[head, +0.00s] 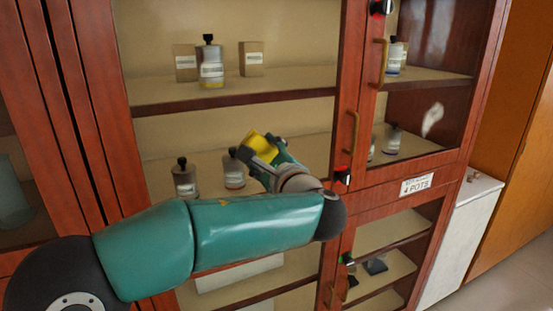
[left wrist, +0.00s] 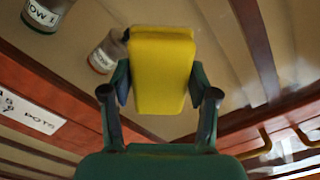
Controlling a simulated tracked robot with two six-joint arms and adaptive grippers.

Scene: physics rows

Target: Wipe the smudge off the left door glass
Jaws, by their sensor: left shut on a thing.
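A yellow sponge (head: 250,141) is in my left gripper (head: 266,150), in front of the wide glass pane at the middle of the cabinet. In the left wrist view the sponge (left wrist: 161,68) sits between the two fingers, which are shut on it. A whitish smudge (head: 432,119) shows on the upper glass of the door at the right of the head view. The sponge is well to the left of the smudge and apart from it. My right gripper is not in view.
Red wooden frames and brass handles (head: 354,132) stand between sponge and smudge. Bottles (head: 211,63) and boxes stand on shelves inside the cabinet. A label reading POTS (head: 416,184) is below the smudged glass. A white-topped counter (head: 478,189) is at the right.

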